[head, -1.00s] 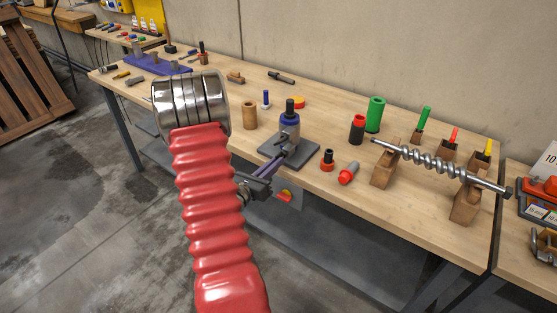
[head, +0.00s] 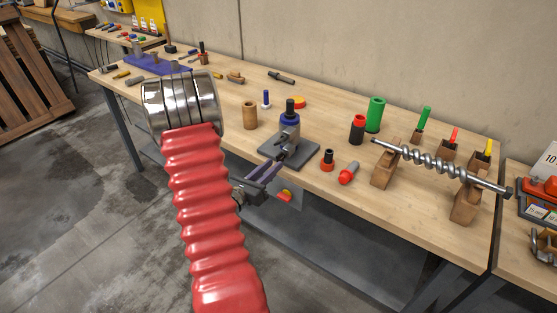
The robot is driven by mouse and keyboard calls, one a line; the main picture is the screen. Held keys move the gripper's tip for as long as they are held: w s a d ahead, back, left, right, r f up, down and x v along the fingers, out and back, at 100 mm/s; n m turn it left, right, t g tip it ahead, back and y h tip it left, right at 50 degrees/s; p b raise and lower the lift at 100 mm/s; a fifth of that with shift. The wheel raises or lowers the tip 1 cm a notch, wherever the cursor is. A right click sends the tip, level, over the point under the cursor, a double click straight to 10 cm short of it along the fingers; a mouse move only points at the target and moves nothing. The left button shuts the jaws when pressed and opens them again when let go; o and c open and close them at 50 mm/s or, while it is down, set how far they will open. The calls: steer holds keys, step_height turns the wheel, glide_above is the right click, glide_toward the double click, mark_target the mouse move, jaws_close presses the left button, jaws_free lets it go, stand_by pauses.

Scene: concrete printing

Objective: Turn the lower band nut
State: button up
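A grey fixture (head: 289,133) with a blue band and a dark top stands upright on a dark square base plate (head: 305,158) near the bench's front edge. Whether a fingertip touches the fixture cannot be told.
A steel auger (head: 440,165) lies across wooden cradles (head: 384,169) at right. A green cylinder (head: 375,114) stands behind.

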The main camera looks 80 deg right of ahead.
steer(key=shift+v, duration=1.2)
steer(key=m, duration=1.2)
steer(key=a+m, duration=0.1)
steer(key=m, duration=1.1)
steer(key=a+m, duration=0.1)
steer(key=m, duration=1.1)
steer(key=shift+w, duration=0.4)
